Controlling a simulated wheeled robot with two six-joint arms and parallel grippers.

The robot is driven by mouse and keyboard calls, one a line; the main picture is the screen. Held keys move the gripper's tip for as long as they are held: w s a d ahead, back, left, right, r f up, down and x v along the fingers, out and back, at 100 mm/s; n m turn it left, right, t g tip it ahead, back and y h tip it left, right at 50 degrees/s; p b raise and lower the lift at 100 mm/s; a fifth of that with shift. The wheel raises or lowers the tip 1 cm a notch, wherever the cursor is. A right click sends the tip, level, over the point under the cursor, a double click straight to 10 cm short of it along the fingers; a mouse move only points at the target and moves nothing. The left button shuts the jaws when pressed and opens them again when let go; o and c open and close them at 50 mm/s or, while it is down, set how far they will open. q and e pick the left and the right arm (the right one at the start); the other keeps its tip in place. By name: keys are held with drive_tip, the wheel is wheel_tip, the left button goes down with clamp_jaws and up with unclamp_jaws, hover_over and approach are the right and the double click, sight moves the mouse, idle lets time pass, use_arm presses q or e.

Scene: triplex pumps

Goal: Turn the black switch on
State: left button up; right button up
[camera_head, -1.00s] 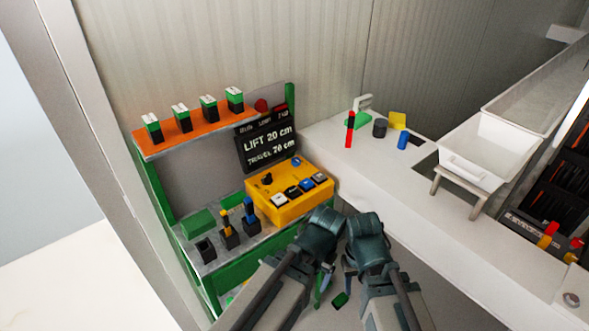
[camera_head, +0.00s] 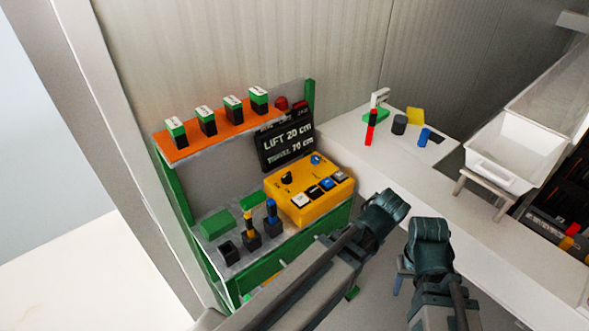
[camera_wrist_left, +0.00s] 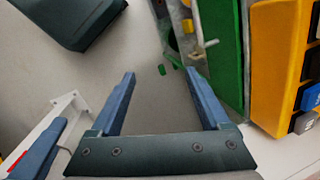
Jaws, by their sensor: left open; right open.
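The yellow control box (camera_head: 300,217) sits at the right end of the green bench. Its top carries a black knob (camera_head: 287,178) and a row of white, black (camera_head: 314,191), blue and grey switches. I cannot tell whether the black ones are on. My left gripper (camera_wrist_left: 160,72) is open and empty in the left wrist view, with the box (camera_wrist_left: 272,70) to its right, apart from it. In the head view its fingers are hidden behind my left wrist. My right gripper (camera_head: 402,277) is right of the box, mostly hidden below its wrist; one blue finger shows.
A black sign (camera_head: 285,146) stands behind the box. Two joysticks (camera_head: 262,223) stand left of it, and an orange shelf (camera_head: 215,130) hangs above. A white counter (camera_head: 370,165) holds small coloured objects, with a white bin (camera_head: 505,155) beyond.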

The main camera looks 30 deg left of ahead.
use_arm(q)
drive_tip(key=w+a+r+m+y+p, duration=0.4)
drive_tip(key=w+a+r+m+p, duration=0.3)
drive_tip(key=a+r, duration=0.25)
drive_tip(key=m+y+p, duration=0.2)
drive_tip(key=m, duration=0.3)
approach(287, 175)
drive_tip(key=s+v, duration=0.1)
drive_tip(key=v, duration=0.4)
drive_tip(key=shift+t, duration=0.4)
drive_tip(key=b+x, duration=0.9)
drive_tip(key=x, duration=0.3)
drive_tip(key=shift+f, duration=0.2)
drive_tip(key=shift+w+a+f+b, duration=0.15)
drive_tip(key=shift+a+f+b, duration=0.25)
drive_tip(key=shift+a, duration=0.2)
drive_tip(key=shift+c, duration=0.3)
clamp_jaws()
